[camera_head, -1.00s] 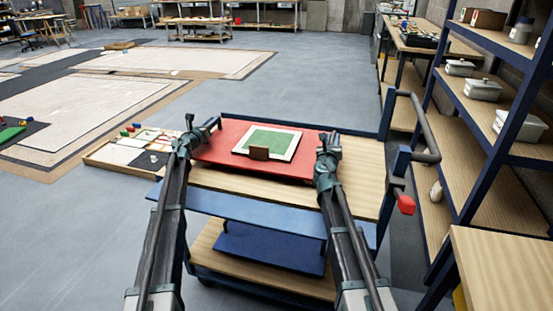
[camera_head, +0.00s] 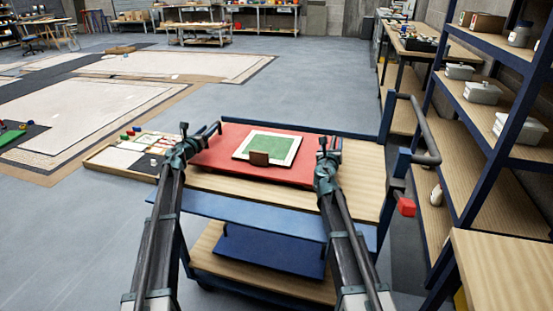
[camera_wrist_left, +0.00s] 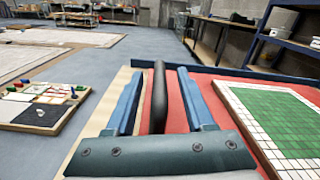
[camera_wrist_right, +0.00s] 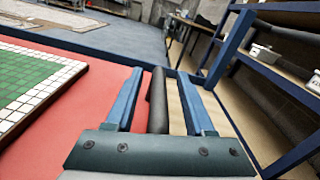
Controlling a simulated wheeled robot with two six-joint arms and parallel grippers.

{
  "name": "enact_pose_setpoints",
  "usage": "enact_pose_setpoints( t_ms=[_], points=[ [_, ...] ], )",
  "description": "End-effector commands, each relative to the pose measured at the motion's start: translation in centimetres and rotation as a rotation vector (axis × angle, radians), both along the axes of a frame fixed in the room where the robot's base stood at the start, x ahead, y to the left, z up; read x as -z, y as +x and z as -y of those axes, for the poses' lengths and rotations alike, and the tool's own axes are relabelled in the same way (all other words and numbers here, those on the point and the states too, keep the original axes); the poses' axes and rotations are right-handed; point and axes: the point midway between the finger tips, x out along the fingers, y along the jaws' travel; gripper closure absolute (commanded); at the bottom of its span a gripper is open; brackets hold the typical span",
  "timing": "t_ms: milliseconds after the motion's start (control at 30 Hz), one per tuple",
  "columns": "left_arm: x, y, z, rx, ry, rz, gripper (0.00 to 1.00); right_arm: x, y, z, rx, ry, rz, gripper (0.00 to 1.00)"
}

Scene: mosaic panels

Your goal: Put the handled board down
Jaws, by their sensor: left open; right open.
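The red handled board (camera_head: 220,152) lies flat on the wooden top of a blue-framed cart. A green mosaic panel with a white border (camera_head: 268,143) lies on it, with a small brown block (camera_head: 259,158) at its front edge. My left gripper (camera_head: 201,134) is open at the board's left end. In the left wrist view a dark handle (camera_wrist_left: 159,95) stands between its spread fingers. My right gripper (camera_head: 329,143) is open at the right end, and the right wrist view shows another dark handle (camera_wrist_right: 157,100) between its fingers.
The cart's wooden top (camera_head: 362,180) has bare room right of the board. A blue upright with a dark push bar (camera_head: 425,130) rises at the right. Shelving (camera_head: 485,125) stands beyond it. A shallow tray of pieces (camera_head: 130,153) is at the left.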

Motion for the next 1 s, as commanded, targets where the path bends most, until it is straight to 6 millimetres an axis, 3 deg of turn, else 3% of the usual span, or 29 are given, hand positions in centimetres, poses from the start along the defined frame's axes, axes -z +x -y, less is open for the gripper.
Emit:
enact_pose_setpoints(
  t_ms=[33,200,400,767,1000],
  points=[
    [0.0,-1.4,-0.3,-0.002,0.000,0.000,0.46,0.0,0.0,0.0,0.000,0.000,0.000,0.46],
    [0.0,-4.8,-1.4,-0.002,0.000,0.000,0.46,0.0,0.0,0.0,0.000,0.000,0.000,0.46],
    [0.0,-7.6,-2.4,-0.001,-0.001,0.000,0.46,0.0,0.0,0.0,0.000,0.000,0.000,0.46],
    [0.0,-7.9,-2.6,0.000,0.000,0.000,0.46,0.0,-0.7,-0.2,0.000,0.000,0.000,0.46],
    [0.0,-7.9,-2.6,-0.001,0.000,0.000,0.46,0.0,-3.8,-1.1,0.000,0.000,0.000,0.46]
  ],
)
